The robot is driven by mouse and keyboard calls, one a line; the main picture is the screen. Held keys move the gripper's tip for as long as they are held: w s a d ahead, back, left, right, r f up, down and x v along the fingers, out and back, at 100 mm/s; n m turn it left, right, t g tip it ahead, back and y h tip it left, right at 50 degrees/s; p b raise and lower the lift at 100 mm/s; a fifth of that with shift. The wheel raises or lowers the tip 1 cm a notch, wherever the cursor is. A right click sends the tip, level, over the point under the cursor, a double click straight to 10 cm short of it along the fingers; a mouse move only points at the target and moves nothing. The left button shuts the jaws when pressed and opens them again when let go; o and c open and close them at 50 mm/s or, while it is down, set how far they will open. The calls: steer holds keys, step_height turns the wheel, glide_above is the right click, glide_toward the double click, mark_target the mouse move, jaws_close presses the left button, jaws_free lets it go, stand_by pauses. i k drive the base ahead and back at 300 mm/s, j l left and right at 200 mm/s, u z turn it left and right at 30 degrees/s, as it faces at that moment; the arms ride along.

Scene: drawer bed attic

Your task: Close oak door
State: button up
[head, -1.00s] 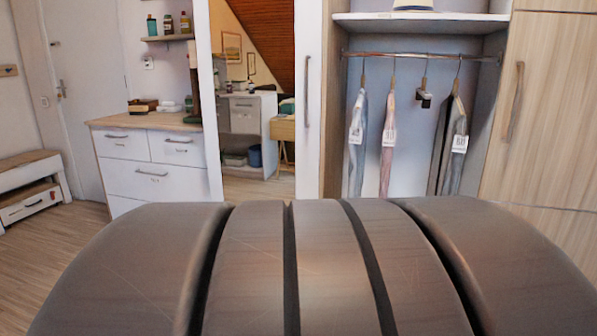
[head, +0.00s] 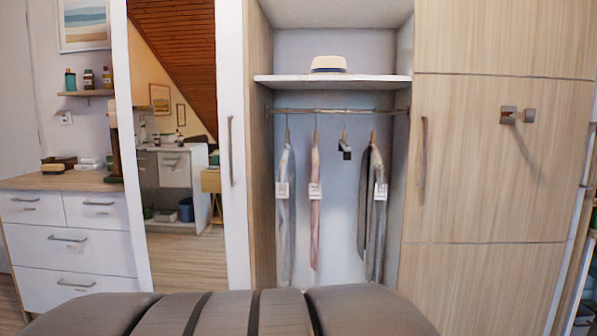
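The oak door (head: 480,160) is a tall, pale wood-grain panel on the right of the wardrobe. It has a vertical bar handle (head: 422,150) near its left edge. Two thin horizontal lines cross the panel. Left of the door the wardrobe compartment (head: 340,210) stands uncovered, with hanging clothes (head: 315,205) inside. A hat (head: 328,64) rests on the shelf (head: 335,85) above the rail (head: 340,111). My gripper is not in view.
A white-framed mirror panel (head: 170,120) with a vertical handle (head: 231,150) stands left of the compartment. A white dresser (head: 70,250) is at far left. A shelf unit (head: 575,270) borders the right edge.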

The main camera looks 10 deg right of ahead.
mark_target(502, 91)
steer(key=z, duration=1.5)
